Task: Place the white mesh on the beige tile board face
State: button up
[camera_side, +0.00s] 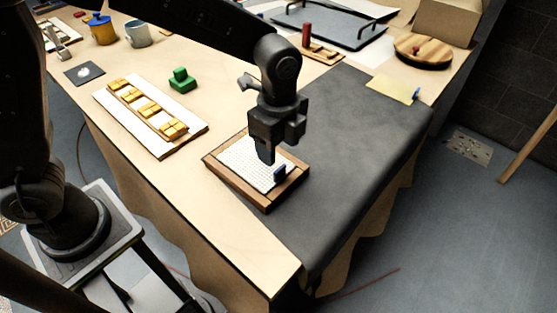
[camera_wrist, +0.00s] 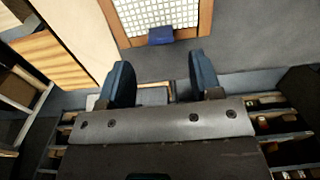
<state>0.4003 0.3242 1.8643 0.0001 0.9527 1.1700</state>
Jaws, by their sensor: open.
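A white gridded sheet, which looks like the white mesh (camera_side: 243,160), lies flat within a brown wood-framed board (camera_side: 222,177). In the wrist view the mesh (camera_wrist: 185,12) and the frame (camera_wrist: 206,20) are cut off at the top. A blue tab (camera_side: 280,172) stands at the mesh's edge and shows in the wrist view too (camera_wrist: 161,35). My gripper (camera_side: 266,159) is over the board beside the tab. In the wrist view its two fingers (camera_wrist: 160,63) are apart with nothing between them; the tab appears beyond their tips. Whether the board's face under the mesh is beige cannot be seen.
A white board (camera_side: 190,143) with yellow tile blocks lies to the left, with a green block (camera_side: 182,80) behind it. A pale sheet (camera_side: 392,89) with a blue tab lies at the right. The dark mat (camera_side: 345,130) has free room.

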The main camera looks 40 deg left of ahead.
jog(key=s+a+r+n+t, duration=0.2)
jog(key=s+a+r+n, duration=0.3)
jog(key=a+r+n, duration=0.45)
jog(key=s+a+r+n+t, duration=0.1)
jog(key=s+a+n+t, duration=0.2)
jog(key=s+a+n, duration=0.3)
jog(key=s+n, duration=0.2)
jog(key=s, duration=0.2)
jog(key=shift+r+t, duration=0.3)
jog(key=shift+r, duration=0.05)
